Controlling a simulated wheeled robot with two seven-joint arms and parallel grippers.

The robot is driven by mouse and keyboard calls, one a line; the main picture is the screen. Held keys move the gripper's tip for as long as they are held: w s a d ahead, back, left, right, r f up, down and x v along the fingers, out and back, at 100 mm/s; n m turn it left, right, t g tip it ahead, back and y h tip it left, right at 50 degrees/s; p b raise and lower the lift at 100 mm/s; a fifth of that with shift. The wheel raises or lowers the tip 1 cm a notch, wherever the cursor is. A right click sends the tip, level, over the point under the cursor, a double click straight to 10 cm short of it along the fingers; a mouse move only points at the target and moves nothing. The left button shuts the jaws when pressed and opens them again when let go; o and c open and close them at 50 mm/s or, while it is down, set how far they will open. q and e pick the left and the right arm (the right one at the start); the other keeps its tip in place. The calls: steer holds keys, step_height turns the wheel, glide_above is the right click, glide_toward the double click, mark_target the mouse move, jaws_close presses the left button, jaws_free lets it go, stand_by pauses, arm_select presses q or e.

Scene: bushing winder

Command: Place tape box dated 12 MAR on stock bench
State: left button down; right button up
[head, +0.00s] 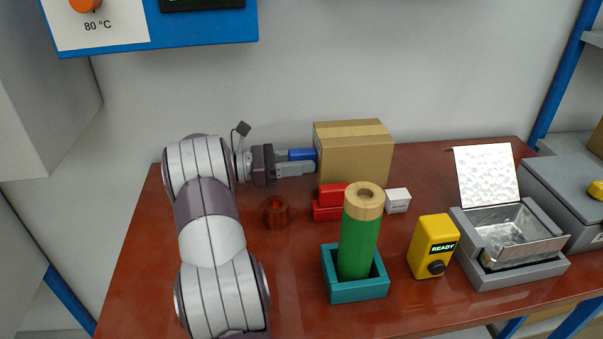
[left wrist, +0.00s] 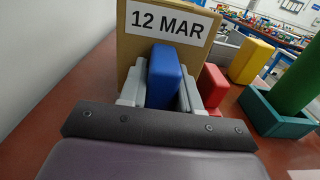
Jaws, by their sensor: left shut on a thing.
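The tape box (head: 354,160) is a brown cardboard carton at the back of the reddish-brown bench (head: 300,310). Its label reads 12 MAR in the left wrist view (left wrist: 168,22). My left gripper (head: 312,161) reaches it from the left. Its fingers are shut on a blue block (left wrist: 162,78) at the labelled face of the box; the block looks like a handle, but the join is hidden. The box appears upright. I cannot tell whether its base rests on the bench or hangs just above it. My right gripper is out of view.
Near the box are red blocks (head: 328,212), a small white box (head: 397,200) and a copper-coloured ring (head: 276,212). A green cylinder (head: 358,244) stands in a teal holder (head: 360,290). A yellow READY unit (head: 433,245) and a metal tray (head: 515,240) stand right.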

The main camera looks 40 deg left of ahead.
arm_select(q)
steer(key=shift+f, duration=1.75)
steer(key=c, duration=0.8)
jaws_free()
steer(key=shift+r, duration=0.1)
